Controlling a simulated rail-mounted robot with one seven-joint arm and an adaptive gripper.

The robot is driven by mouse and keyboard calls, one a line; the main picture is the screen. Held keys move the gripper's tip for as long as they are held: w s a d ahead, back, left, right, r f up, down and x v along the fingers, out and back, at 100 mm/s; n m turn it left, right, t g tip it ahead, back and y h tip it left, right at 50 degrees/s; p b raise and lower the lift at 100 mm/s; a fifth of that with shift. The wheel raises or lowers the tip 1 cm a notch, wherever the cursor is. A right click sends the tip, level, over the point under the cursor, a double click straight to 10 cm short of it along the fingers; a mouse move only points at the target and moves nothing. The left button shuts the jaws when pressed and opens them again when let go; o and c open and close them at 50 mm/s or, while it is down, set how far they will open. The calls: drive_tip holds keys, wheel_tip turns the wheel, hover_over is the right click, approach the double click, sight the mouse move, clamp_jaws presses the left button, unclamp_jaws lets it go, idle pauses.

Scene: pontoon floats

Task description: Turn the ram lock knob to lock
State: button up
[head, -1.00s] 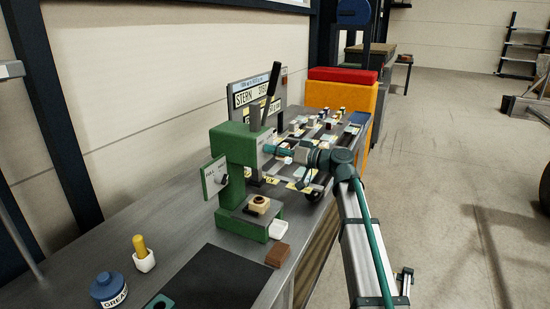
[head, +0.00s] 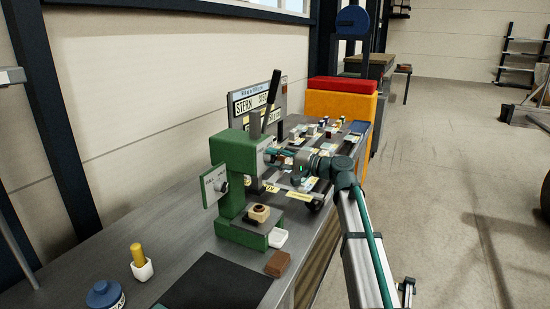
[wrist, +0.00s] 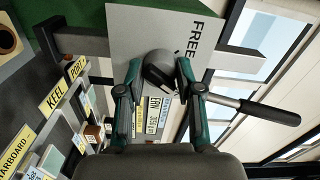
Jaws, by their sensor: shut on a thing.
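The ram lock knob (wrist: 159,68) is a dark round knob on a pale grey plate (wrist: 135,25) marked FREE in the wrist view. My gripper (wrist: 158,72) has one finger on each side of the knob and is shut on it. Any lettering at the plate's other end is hidden or out of view. In the head view, the plate is on the right side of the green press (head: 232,160). My gripper (head: 277,156) reaches it from the right, and the knob is mostly hidden there.
A black-handled lever (head: 273,90) rises from the press; it also crosses the right of the wrist view (wrist: 268,112). A tan round part (head: 259,213) sits on the press base. Labelled compartments (wrist: 55,98) with small parts lie behind. A brown block (head: 278,263) and dark mat (head: 215,285) are in front.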

drive_tip(key=shift+m, duration=0.9)
drive_tip(key=o, duration=1.2)
drive_tip(key=shift+c, duration=0.2)
drive_tip(key=shift+d, duration=0.1)
drive_tip(key=v, duration=1.2)
